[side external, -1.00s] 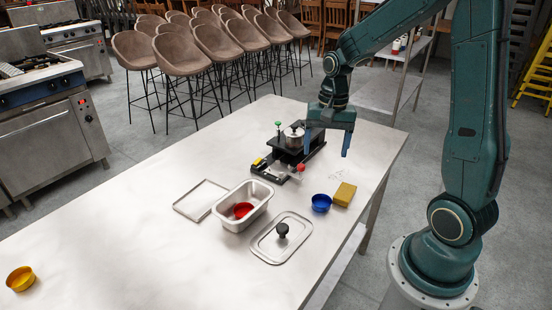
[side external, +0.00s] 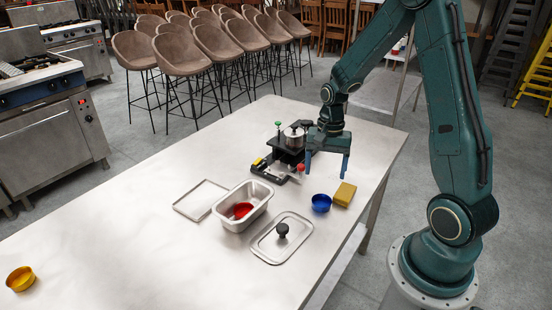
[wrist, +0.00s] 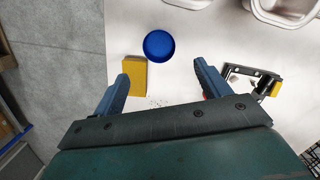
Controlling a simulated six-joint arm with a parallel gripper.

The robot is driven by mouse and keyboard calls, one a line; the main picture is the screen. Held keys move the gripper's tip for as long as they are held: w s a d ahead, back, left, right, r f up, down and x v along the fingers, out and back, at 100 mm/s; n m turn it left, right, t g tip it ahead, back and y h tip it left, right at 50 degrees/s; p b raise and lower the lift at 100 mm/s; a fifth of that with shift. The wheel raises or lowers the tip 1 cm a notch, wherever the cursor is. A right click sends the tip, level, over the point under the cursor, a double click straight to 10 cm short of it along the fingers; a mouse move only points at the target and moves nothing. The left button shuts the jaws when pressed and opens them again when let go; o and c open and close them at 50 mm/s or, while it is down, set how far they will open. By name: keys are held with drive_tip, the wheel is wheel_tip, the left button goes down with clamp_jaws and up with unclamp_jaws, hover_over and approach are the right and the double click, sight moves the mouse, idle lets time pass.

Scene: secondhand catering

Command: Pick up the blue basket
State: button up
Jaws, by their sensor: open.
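The blue basket (side external: 321,203) is a small round blue bowl-like container. It stands upright on the steel table, beside a yellow block. In the wrist view the blue basket (wrist: 159,45) lies ahead of my fingertips, roughly between their lines. My gripper (side external: 327,172) is open and empty, pointing down above the table, behind and above the blue basket in the side view. In the wrist view both fingers of my gripper (wrist: 162,72) show apart, with nothing between them touching.
A yellow block (side external: 344,194) sits close right of the basket. A steel pan (side external: 228,221) holds a red bowl (side external: 243,210). A lid (side external: 262,248) lies in front. A black stand (side external: 283,152) with a pot (side external: 295,136) is near my gripper.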

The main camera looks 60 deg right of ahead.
hover_over(321, 205)
drive_tip(key=shift+w+d+f, duration=0.1)
drive_tip(key=shift+d+f, duration=0.1)
drive_tip(key=shift+f, duration=0.85)
drive_tip(key=shift+w+d+f, duration=0.1)
drive_tip(key=shift+d+f, duration=0.05)
drive_tip(key=shift+f, duration=0.9)
drive_tip(key=shift+s+a+f, duration=0.15)
drive_tip(key=shift+a+f, duration=0.05)
drive_tip(key=shift+f, duration=1.1)
drive_tip(key=shift+s+a+f, duration=0.1)
drive_tip(key=shift+a+f, duration=0.05)
drive_tip(key=shift+f, duration=1.1)
drive_tip(key=c, duration=1.1)
